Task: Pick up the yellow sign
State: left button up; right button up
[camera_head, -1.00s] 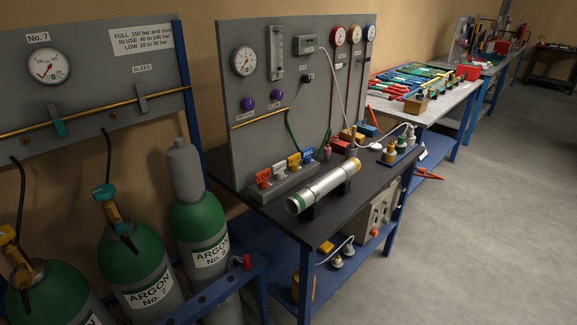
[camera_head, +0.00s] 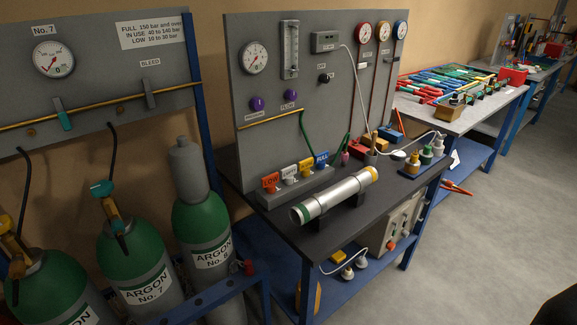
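The yellow sign (camera_head: 305,166) is a small tag standing upright in a grey rack (camera_head: 303,186) on the dark bench, below the gauge panel. It is in a row between a white sign (camera_head: 290,172) and a blue sign (camera_head: 322,160); an orange sign (camera_head: 271,181) marked LOW stands at the left end. The yellow sign's lettering is too small to read surely. Neither gripper is in view.
A silver cylinder (camera_head: 333,197) lies on black supports in front of the rack. The dark bench top (camera_head: 385,205) has some bare room at its right front. Green argon bottles (camera_head: 202,228) stand left of the bench. Open floor (camera_head: 480,260) lies to the right.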

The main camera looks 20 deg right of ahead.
aim_at(304, 166)
jog(key=i+l+u, duration=0.25)
jog(key=l, duration=0.65)
jog(key=l+u, duration=0.25)
jog(key=l, duration=2.5)
jog(key=i+u, duration=0.05)
